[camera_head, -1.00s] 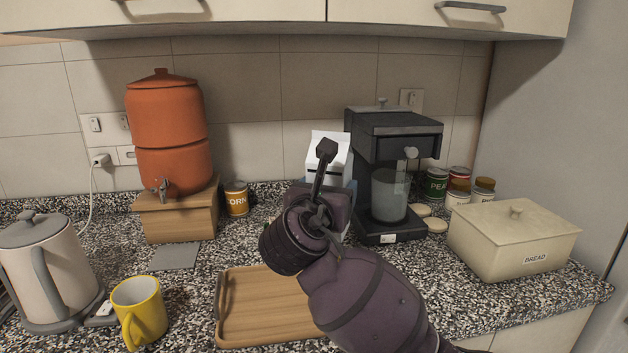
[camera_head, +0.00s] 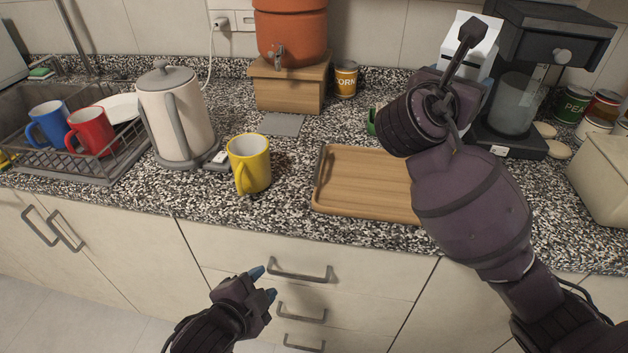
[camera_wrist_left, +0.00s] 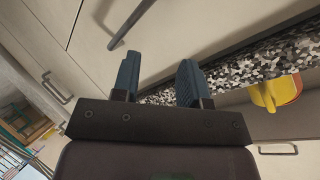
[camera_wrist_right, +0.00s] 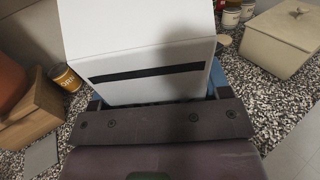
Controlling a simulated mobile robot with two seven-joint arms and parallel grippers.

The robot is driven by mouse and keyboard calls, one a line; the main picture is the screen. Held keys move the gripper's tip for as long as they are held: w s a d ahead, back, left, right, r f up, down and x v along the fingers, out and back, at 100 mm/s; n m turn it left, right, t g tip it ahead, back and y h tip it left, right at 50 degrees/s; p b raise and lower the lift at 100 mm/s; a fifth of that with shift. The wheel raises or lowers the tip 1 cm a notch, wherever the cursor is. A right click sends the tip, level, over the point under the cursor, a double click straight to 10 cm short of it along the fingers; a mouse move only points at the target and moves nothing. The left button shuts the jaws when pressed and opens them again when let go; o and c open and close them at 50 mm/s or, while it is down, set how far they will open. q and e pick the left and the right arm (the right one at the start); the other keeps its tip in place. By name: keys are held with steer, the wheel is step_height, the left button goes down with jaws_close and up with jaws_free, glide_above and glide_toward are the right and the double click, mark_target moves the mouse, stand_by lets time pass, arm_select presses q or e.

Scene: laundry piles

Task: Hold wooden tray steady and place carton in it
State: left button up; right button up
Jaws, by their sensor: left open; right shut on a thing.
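The wooden tray (camera_head: 365,183) lies flat on the speckled counter, its right end hidden behind my right arm. The white carton (camera_head: 462,45) stands upright behind my right gripper in the head view, mostly hidden by it. In the right wrist view the carton (camera_wrist_right: 150,65) fills the space between the fingers, and my right gripper (camera_wrist_right: 155,98) is shut on it. Whether its base touches the counter is hidden. My left gripper (camera_head: 264,282) is open and empty, low in front of the drawers and below the counter edge. Its blue fingers also show apart in the left wrist view (camera_wrist_left: 157,82).
A yellow mug (camera_head: 250,165) and a kettle (camera_head: 172,115) stand left of the tray. The orange dispenser (camera_head: 290,35) on its wooden stand and a corn can (camera_head: 345,78) are behind. The coffee maker (camera_head: 545,60) is right of the carton. Drawer handles (camera_head: 300,270) stick out near my left gripper.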

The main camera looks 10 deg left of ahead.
arm_select(q)
steer(key=w+d+r+m, duration=0.1)
steer(key=d+r+m, duration=0.1)
steer(key=r+m, duration=0.1)
steer(key=w+d+r+m, duration=0.2)
steer(key=d+r+m, duration=0.1)
steer(key=r, duration=0.1)
steer(key=w+d+r+m+t+h, duration=0.1)
steer(key=d+r+m, duration=0.1)
steer(key=r+m, duration=0.1)
steer(key=shift+w+d+r+m, duration=0.3)
steer(key=shift+w+r+m, duration=0.1)
steer(key=shift+m, duration=0.1)
steer(key=m+y, duration=0.3)
steer(key=m, duration=0.8)
glide_toward(319, 164)
steer(key=shift+s+d+f, duration=0.3)
steer(key=shift+d+f, duration=0.15)
steer(key=shift+f, duration=0.05)
steer(key=shift+s+d+f, duration=0.25)
steer(key=shift+d+f, duration=0.2)
steer(key=m, duration=0.1)
steer(key=r+m+y, duration=0.1)
steer(key=r+m, duration=0.1)
steer(key=shift+w+a+m+y, duration=0.3)
steer(key=shift+w, duration=0.1)
steer(key=shift+x, duration=6)
steer(key=shift+a+r, duration=0.1)
steer(key=shift+c, duration=0.3)
jaws_close()
